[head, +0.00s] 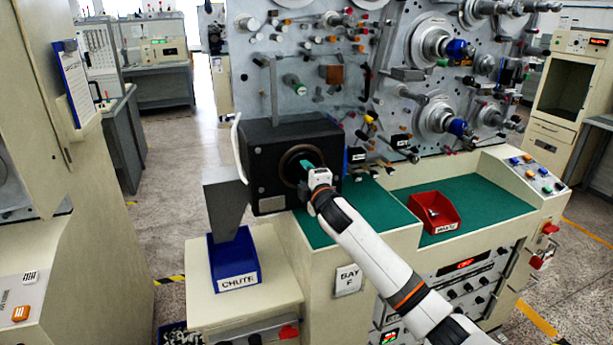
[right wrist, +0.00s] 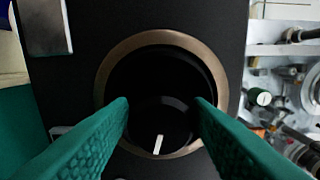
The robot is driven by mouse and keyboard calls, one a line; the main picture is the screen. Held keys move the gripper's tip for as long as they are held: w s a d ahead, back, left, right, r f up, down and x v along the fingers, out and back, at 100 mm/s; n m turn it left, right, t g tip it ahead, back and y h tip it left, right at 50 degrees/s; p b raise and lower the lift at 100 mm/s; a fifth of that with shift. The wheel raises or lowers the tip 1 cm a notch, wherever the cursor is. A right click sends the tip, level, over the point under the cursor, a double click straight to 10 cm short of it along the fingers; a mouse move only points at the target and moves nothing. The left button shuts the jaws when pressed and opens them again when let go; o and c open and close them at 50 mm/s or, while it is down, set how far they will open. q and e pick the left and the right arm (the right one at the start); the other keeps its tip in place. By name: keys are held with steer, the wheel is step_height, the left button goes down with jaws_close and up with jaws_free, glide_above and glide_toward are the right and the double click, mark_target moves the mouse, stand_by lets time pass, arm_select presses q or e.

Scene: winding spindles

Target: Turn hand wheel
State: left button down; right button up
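The hand wheel is a round black knob (right wrist: 160,122) with a white mark on its lower part, set inside a bronze ring (right wrist: 103,80) on the front of a black box (head: 262,150). In the head view the ring (head: 285,170) is partly hidden by my right gripper (head: 306,166). In the right wrist view my right gripper (right wrist: 162,104) has its green fingers spread, one tip at each side of the knob. I cannot tell whether the tips touch it. My left gripper is not in view.
A grey chute (head: 225,198) and a blue bin (head: 234,262) labelled CHUTE stand left of the box. A red tray (head: 434,213) sits on the green mat (head: 490,200) to the right. Knobs and rollers cover the panel (head: 300,98) above.

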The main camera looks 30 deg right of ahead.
steer(key=shift+o, duration=1.1)
steer(key=b+v, duration=0.3)
steer(key=v, duration=0.9)
